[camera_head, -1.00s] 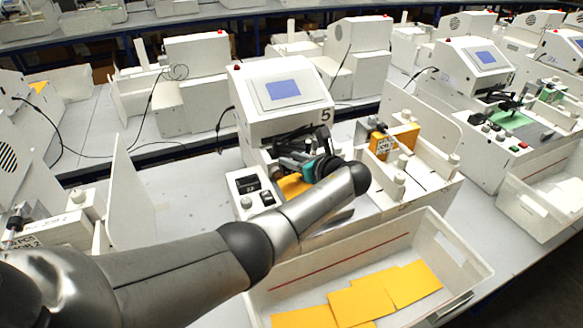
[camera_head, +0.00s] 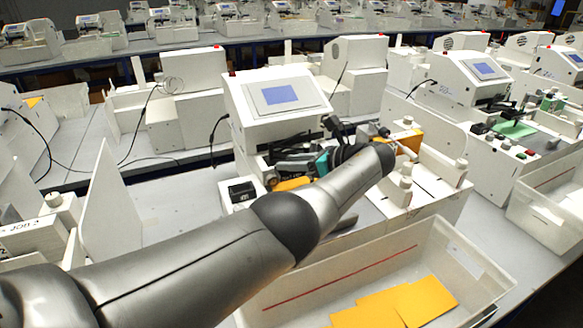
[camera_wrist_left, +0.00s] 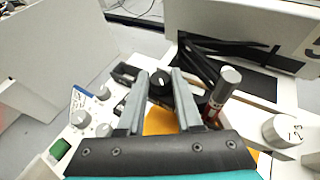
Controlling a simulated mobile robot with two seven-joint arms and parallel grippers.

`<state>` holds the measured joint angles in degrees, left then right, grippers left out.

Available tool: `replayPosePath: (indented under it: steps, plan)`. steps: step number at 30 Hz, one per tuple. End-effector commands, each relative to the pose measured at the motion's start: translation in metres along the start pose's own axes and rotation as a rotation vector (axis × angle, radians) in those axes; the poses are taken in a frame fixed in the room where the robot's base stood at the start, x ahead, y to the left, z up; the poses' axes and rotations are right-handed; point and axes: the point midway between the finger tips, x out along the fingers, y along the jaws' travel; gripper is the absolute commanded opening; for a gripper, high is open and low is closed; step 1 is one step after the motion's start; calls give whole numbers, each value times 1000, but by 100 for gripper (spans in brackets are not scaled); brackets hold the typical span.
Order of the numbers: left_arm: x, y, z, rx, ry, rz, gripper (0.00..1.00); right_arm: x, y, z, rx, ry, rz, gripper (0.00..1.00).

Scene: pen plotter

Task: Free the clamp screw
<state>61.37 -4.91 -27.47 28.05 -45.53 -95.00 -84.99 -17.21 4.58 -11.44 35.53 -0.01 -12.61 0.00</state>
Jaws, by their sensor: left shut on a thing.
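The black knob with a white mark, which looks like the clamp screw (camera_wrist_left: 160,80), stands between the fingers of my left gripper (camera_wrist_left: 159,90) in the left wrist view. The fingers are shut on it. A grey and red cylinder (camera_wrist_left: 222,92) stands just right of the fingers. My right gripper is not in view.
A white bin (camera_head: 455,250) with orange cards (camera_head: 425,300) stands in front of the plotter. In the left wrist view, white dials (camera_wrist_left: 82,118) and a green button (camera_wrist_left: 60,149) lie left of the fingers, and a large white knob (camera_wrist_left: 282,130) lies right.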

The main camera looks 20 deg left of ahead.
Motion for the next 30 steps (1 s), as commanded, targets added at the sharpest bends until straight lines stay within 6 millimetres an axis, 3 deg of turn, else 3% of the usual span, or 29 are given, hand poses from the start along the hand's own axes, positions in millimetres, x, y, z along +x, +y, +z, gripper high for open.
replayPosePath:
  steps: [14,15,22,30]
  plan:
    - [1,1,-1,0,3,9,0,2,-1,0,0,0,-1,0]
    - [1,1,-1,0,3,9,38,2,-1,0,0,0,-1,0]
    - [1,1,-1,-1,2,7,64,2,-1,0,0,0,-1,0]
    - [-1,0,0,-1,1,5,64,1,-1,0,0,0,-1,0]
